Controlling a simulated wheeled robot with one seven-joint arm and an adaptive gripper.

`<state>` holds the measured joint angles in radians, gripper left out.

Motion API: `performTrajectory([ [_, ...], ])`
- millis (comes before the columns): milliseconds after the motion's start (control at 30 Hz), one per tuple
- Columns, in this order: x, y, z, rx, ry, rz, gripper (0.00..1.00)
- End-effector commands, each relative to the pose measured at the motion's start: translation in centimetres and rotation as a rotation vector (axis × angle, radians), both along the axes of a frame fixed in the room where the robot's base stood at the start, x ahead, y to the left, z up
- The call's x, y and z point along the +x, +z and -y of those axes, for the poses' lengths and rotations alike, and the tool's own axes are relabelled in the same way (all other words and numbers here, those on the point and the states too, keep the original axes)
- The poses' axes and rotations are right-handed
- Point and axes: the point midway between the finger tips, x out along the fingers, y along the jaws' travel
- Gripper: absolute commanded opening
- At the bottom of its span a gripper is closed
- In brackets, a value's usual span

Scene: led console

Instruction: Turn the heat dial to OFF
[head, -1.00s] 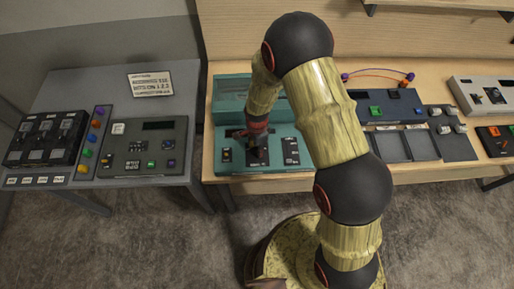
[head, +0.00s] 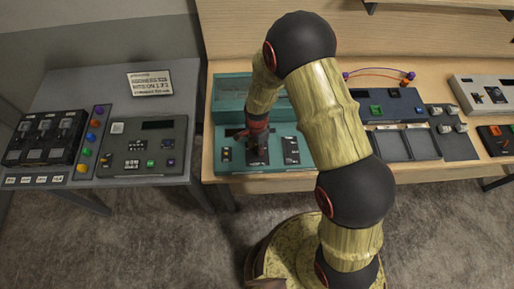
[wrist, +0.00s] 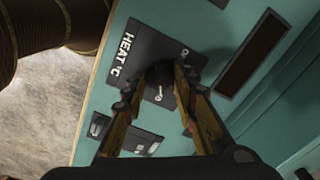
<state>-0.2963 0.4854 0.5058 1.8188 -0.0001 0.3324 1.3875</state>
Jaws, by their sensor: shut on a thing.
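The heat dial (wrist: 160,78) is a dark knob on a black plate (wrist: 133,42) marked "HEAT °C" in the wrist view. The plate is set in a teal console (head: 226,163), which stands on the wooden table in the head view. My gripper (wrist: 168,84) is shut on the dial, with a finger on each side of it. The fingers hide part of the dial and some of the plate's markings, so I cannot read its setting. In the head view my gripper (head: 257,150) is over the middle of the console's front, and the dial is hidden there.
A small black switch panel (wrist: 125,135) lies beside the heat plate, and a dark slot (wrist: 252,53) is on its other side. Another black panel (head: 291,150) is right of my gripper. A grey table (head: 60,90) with other consoles stands at left.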

Motion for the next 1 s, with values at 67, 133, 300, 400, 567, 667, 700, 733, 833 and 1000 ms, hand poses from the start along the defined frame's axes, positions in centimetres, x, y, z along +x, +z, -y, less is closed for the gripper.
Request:
performTrajectory([
  [67, 0.19, -0.11, -0.07, 0.001, 0.055, 0.005, 0.03],
  [133, 0.18, -0.14, -0.06, 0.002, 0.113, 0.005, 0.03],
  [300, 0.18, -0.15, -0.06, 0.001, 0.271, 0.004, 0.03],
  [400, 0.23, -0.11, -0.08, 0.001, 0.367, 0.005, 0.03],
  [567, 0.21, -0.09, -0.07, 0.001, 0.519, 0.005, 0.03],
  [667, 0.23, -0.09, -0.08, 0.000, 0.614, 0.006, 0.03],
  [700, 0.23, -0.08, -0.08, 0.000, 0.653, 0.006, 0.03],
  [733, 0.23, -0.07, -0.08, 0.000, 0.681, 0.006, 0.03],
  [833, 0.20, -0.05, -0.08, 0.000, 0.776, 0.005, 0.03],
  [1000, 0.19, -0.06, -0.07, 0.000, 0.938, 0.005, 0.03],
])
